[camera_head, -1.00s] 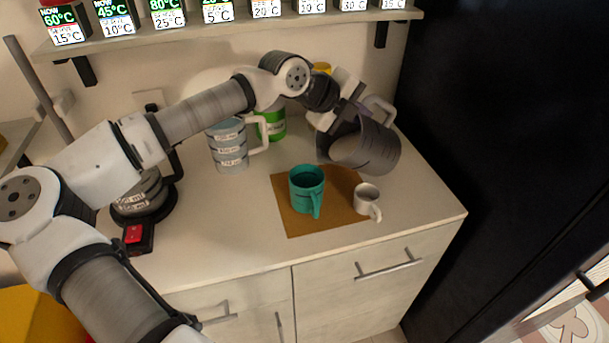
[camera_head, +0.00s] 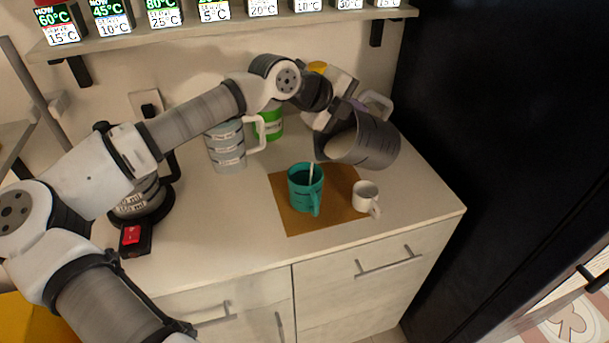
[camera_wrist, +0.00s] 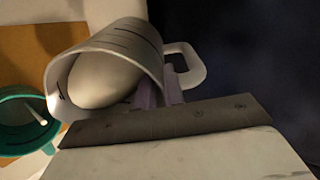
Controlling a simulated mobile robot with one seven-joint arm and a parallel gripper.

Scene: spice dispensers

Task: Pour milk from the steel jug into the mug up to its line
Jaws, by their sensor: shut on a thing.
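The steel jug (camera_head: 372,143) is tilted steeply to the left above the mat, with pale milk (camera_head: 341,148) at its mouth. A thin white stream (camera_head: 312,172) falls from about its lip into the teal mug (camera_head: 306,190), which stands upright on the brown mat. My gripper (camera_head: 338,115) is shut on the jug and holds it up. In the wrist view the jug (camera_wrist: 140,45) shows its open mouth and milk (camera_wrist: 103,80), and the stream (camera_wrist: 38,115) enters the teal mug (camera_wrist: 20,118). The mug's line and milk level cannot be made out.
A small white cup (camera_head: 365,195) stands on the mat (camera_head: 292,222) right of the teal mug. A marked measuring jug (camera_head: 228,148) and a green container (camera_head: 268,124) stand behind left. A kettle on a base with a red switch (camera_head: 131,235) is at left. A shelf with temperature displays runs above.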

